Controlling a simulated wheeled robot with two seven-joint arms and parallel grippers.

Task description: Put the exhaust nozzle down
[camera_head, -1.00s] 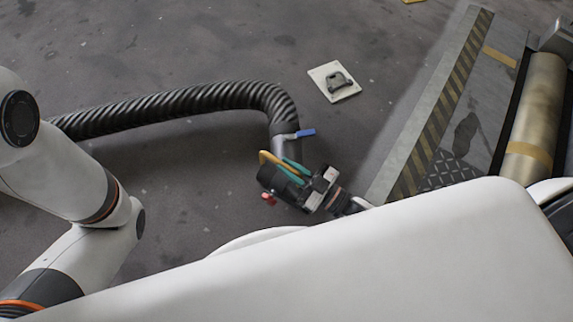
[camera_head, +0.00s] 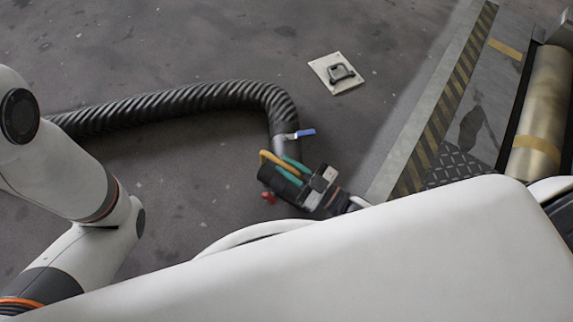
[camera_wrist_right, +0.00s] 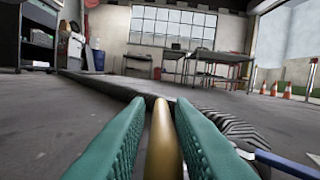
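The exhaust nozzle (camera_head: 284,145) is the end of a black ribbed hose, with a blue lever and a yellow handle (camera_head: 270,157). It is low over or on the floor; I cannot tell if it touches. My right gripper (camera_head: 293,170) has teal fingers on both sides of the yellow handle. In the right wrist view the handle (camera_wrist_right: 164,145) runs between the fingers (camera_wrist_right: 160,112), with narrow gaps showing beside it, so the gripper looks open around it. The gripper partly hides the nozzle. My left arm shows at the left; its gripper is out of view.
The ribbed hose (camera_head: 170,105) curves across the floor from the left. A pale plate with a dark handle (camera_head: 337,73) lies beyond the nozzle. The striped roller bed (camera_head: 450,110) is at the right. Tables (camera_wrist_right: 205,62) and orange cones (camera_wrist_right: 273,89) stand far off.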

